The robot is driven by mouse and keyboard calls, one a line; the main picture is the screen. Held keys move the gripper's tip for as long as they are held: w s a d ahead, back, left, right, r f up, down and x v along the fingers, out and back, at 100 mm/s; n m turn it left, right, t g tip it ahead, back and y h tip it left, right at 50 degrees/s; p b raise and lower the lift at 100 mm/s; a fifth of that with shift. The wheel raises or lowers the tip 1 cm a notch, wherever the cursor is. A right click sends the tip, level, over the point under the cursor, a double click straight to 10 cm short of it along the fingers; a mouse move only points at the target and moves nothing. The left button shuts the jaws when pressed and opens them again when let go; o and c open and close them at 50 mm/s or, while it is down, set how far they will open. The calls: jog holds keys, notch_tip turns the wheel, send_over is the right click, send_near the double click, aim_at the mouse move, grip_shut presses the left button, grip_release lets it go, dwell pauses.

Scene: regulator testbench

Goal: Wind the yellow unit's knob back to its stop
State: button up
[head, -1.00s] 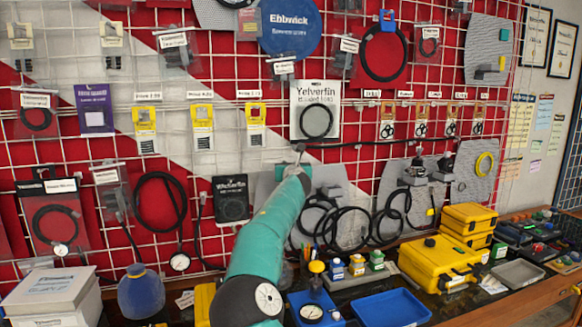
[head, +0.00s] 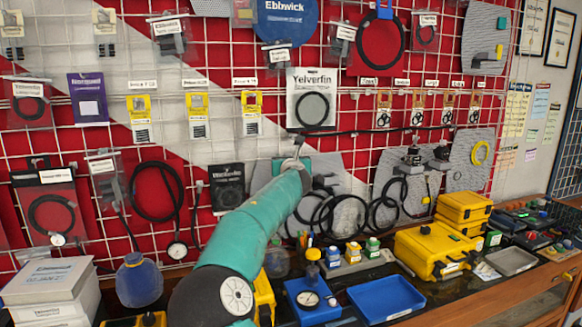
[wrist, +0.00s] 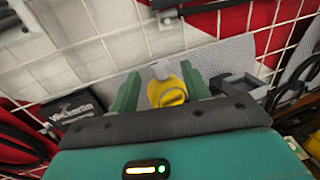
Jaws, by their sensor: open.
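In the wrist view a rounded yellow part (wrist: 168,92) with a grey piece at its top shows between my fingers, against the wall panel. It may be the yellow unit's knob; I cannot tell surely. My gripper (wrist: 162,90) is open, one green finger on each side of it. I see no clear contact and cannot judge the depth. In the head view my arm reaches up to the grid wall, and its end hides whatever is in front of it. The knob's turn position and its stop cannot be made out.
Hoses and packets hang on the wire grid around my arm. A dark bracket-like part (wrist: 238,86) is close right of my fingers. On the bench below are a blue tray (head: 385,297), a yellow case (head: 432,250) and a gauge in a blue holder (head: 307,299).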

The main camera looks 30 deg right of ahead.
jog(key=v, duration=0.8)
jog(key=shift+w+d, duration=0.1)
